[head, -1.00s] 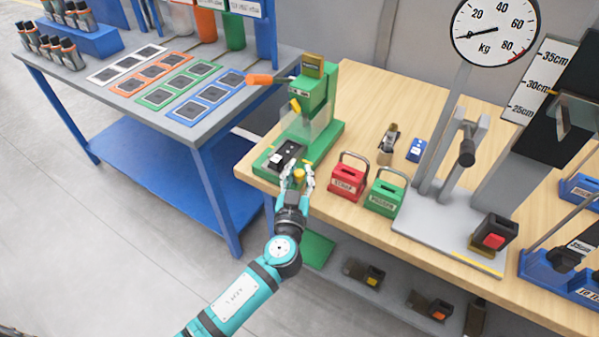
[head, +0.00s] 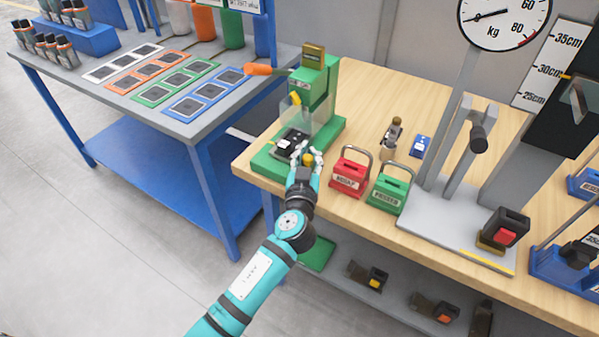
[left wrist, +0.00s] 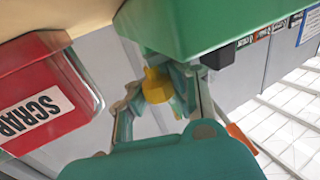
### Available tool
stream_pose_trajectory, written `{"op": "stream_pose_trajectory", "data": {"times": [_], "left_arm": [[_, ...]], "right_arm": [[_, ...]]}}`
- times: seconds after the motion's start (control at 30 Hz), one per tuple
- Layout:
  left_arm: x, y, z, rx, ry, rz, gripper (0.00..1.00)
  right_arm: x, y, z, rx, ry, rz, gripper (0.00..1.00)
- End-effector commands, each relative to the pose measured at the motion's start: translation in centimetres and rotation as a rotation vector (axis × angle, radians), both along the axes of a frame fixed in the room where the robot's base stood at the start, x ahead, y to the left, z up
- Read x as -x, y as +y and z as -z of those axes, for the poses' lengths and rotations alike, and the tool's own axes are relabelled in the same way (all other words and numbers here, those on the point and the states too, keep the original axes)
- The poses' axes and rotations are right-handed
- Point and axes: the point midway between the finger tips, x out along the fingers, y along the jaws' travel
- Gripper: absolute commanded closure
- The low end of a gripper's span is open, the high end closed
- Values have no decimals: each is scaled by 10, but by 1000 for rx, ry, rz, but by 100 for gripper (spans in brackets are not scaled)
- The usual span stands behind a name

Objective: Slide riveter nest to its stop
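The green riveter (head: 318,88) stands at the left end of the wooden bench. Its dark nest (head: 290,143) sits on the green base, partly under the clear guard, with a small white part on it. The nest's yellow knob (head: 308,159) faces the front. My left gripper (head: 308,156) has a finger on each side of the knob and looks closed on it. The left wrist view shows the knob (left wrist: 158,86) between the finger pads, close to both. How far the nest is from its stop is hidden. My right gripper is out of view.
A red scrap box (head: 349,173) stands just right of my left gripper; it also shows in the left wrist view (left wrist: 38,95). A green box (head: 389,190) stands beside it. An orange-handled lever (head: 260,70) sticks out left of the riveter.

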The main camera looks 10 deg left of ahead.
Motion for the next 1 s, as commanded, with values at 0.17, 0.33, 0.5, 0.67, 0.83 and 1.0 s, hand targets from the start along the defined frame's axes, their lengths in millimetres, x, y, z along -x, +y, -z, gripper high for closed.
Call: {"op": "stream_pose_trajectory", "data": {"times": [0.17, 0.33, 0.5, 0.67, 0.83, 1.0], "left_arm": [[-10, -10, 3, 2, 3, 15, 100], [-9, -11, 2, 2, 5, 17, 100], [-9, -12, 2, 3, 5, 17, 84], [-9, -11, 2, 2, 5, 15, 63], [-10, -9, 1, 1, 4, 11, 51], [-10, -7, 0, 0, 2, 8, 51]], "right_arm": [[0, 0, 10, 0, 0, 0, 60], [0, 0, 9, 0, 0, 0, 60], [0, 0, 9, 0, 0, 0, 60], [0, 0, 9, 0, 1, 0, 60], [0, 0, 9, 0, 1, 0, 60], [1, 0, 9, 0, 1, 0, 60]]}}
